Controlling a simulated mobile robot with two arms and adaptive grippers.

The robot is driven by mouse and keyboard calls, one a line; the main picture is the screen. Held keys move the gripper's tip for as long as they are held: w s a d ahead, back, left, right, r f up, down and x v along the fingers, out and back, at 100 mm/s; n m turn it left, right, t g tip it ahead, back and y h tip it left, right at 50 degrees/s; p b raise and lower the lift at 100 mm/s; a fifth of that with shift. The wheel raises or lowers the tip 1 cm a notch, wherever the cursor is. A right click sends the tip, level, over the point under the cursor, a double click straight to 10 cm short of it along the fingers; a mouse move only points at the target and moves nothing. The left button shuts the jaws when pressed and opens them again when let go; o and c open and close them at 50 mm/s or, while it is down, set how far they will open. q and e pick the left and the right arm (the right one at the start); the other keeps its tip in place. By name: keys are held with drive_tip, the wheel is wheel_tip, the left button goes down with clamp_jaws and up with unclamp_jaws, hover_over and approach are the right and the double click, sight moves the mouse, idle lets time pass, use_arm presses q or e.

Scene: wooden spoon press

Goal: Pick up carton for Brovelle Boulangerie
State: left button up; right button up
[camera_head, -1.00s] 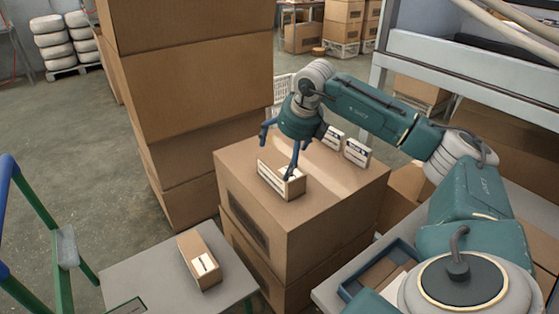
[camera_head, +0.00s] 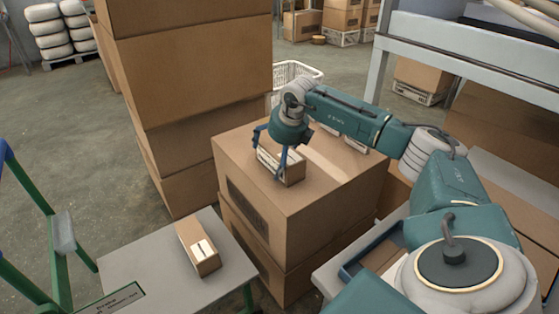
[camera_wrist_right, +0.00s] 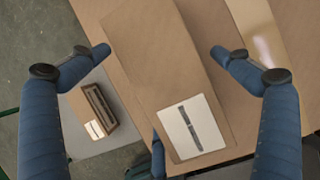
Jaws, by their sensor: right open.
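A small brown carton (camera_head: 294,173) with a white label lies on top of a large stacked box (camera_head: 235,165). My right gripper (camera_head: 269,152) is open over this carton. In the right wrist view the carton (camera_wrist_right: 160,75) lies between the spread fingers (camera_wrist_right: 162,52), with a gap on each side, and its label has a dark stripe. More small labelled cartons (camera_head: 356,144) stand behind on the same box, partly hidden by my arm. Another small carton (camera_head: 200,249) lies on the grey table (camera_head: 140,258). No name on the carton labels is readable. My left gripper is not in view.
A tall stack of large boxes (camera_head: 195,75) rises just left of the gripper. A white basket (camera_head: 298,72) stands behind. A blue tray (camera_head: 352,268) is at front right, and a green-legged ladder (camera_head: 35,210) at left. The box top's front is clear.

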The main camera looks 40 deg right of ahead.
drive_tip(key=shift+r, duration=0.1)
drive_tip(key=c, duration=1.2)
drive_tip(key=shift+c, duration=1.4)
drive_tip(key=shift+r, duration=0.1)
